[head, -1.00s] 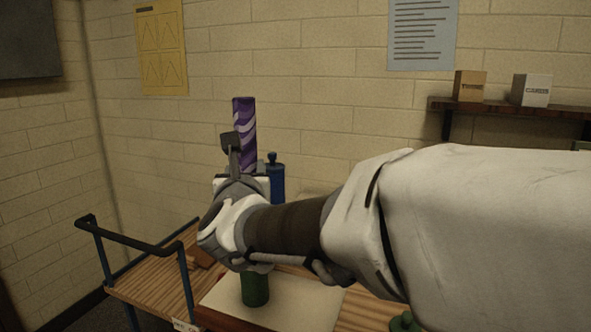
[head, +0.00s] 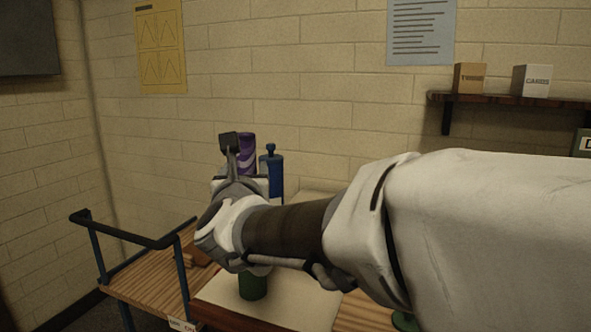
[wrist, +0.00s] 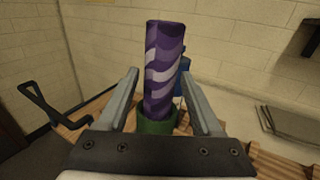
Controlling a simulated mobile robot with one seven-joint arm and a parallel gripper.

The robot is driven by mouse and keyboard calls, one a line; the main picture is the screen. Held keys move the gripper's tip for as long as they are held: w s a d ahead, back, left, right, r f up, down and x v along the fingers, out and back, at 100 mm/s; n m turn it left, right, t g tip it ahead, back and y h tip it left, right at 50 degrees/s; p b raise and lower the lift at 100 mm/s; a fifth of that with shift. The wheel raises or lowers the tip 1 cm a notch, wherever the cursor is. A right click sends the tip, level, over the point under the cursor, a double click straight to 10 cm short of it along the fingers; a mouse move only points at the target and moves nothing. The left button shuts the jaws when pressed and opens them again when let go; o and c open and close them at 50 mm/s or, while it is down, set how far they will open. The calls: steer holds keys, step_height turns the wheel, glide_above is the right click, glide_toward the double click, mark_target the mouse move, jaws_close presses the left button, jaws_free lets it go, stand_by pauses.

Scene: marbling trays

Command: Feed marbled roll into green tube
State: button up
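The marbled roll (head: 247,158) is purple with pale wavy bands. In the wrist view the roll (wrist: 164,75) stands upright, its lower end inside the rim of the green tube (wrist: 155,127). In the head view the tube (head: 253,286) stands on a pale board, its upper part hidden by my arm. My gripper (wrist: 160,68) is open, one finger on each side of the roll with a visible gap on both sides. In the head view my gripper (head: 230,143) partly covers the roll.
A blue bottle-like object (head: 272,175) stands behind the roll. The pale board (head: 290,310) lies on a wooden cart with a dark rail (head: 130,234) at left. A wall shelf (head: 505,99) holds two small boxes at right.

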steer(key=shift+o, duration=0.8)
steer(key=shift+s, duration=0.1)
steer(key=s+d+p, duration=0.1)
steer(key=s+d, duration=0.1)
steer(key=s, duration=1.5)
steer(key=shift+d+p, duration=0.2)
steer(key=shift+p, duration=0.2)
